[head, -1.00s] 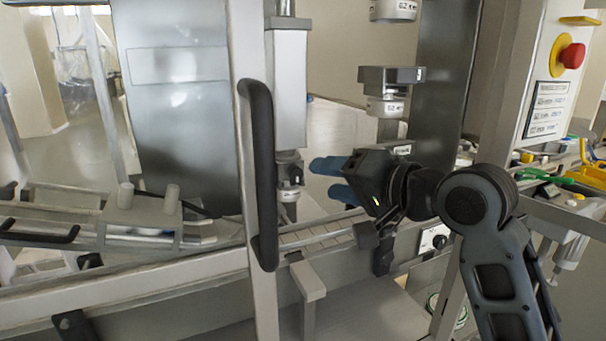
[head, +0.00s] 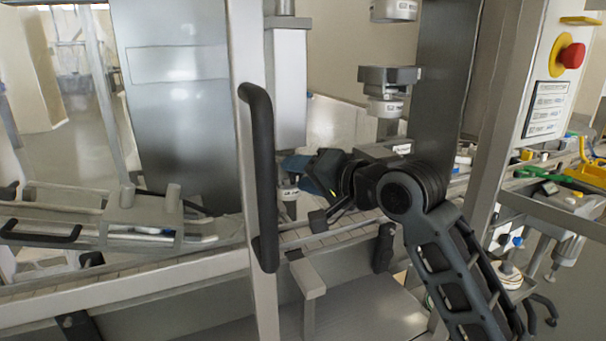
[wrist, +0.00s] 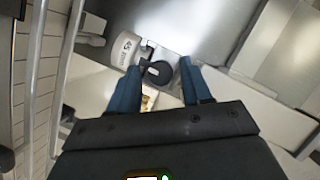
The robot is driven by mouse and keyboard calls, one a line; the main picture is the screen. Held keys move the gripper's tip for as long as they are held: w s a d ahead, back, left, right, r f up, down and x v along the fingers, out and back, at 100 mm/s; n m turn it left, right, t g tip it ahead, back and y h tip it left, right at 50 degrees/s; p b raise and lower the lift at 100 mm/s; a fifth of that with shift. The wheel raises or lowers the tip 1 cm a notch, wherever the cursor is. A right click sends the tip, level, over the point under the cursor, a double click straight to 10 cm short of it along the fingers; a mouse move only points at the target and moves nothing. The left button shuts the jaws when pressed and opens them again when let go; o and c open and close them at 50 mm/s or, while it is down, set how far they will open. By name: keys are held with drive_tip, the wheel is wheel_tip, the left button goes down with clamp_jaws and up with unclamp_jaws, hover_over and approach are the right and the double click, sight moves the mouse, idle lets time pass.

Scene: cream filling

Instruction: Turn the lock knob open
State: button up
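In the wrist view a black round knob (wrist: 159,73) sits beside a white labelled cylinder (wrist: 126,48). I take this knob to be the lock knob. My gripper (wrist: 160,67) has its two blue fingers open, one on each side of the knob, with gaps visible to both fingers. How deep the knob lies between them I cannot tell. In the head view my gripper (head: 292,166) is at the lower nozzle unit (head: 288,192), behind the door handle and to its right. The knob is hidden there by the gripper.
A black vertical handle (head: 262,175) on a pale frame post stands left of my gripper. A conveyor rail (head: 340,232) runs below it. Another filling head (head: 388,78) hangs above right. A red emergency button (head: 571,56) is on the right panel.

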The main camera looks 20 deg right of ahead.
clamp_jaws()
drive_tip(key=shift+r+p, duration=0.1)
drive_tip(key=shift+p, duration=0.25)
drive_tip(key=n+h+p, duration=0.2)
drive_tip(key=n, duration=0.2)
drive_tip(key=n+h+p, duration=0.2)
drive_tip(key=n+h, duration=0.1)
drive_tip(key=n, duration=0.1)
drive_tip(key=a+n+g+h+p, duration=0.1)
drive_tip(key=n+h+p, duration=0.2)
drive_tip(key=n, duration=0.1)
idle(0.8)
drive_tip(key=shift+n, duration=0.3)
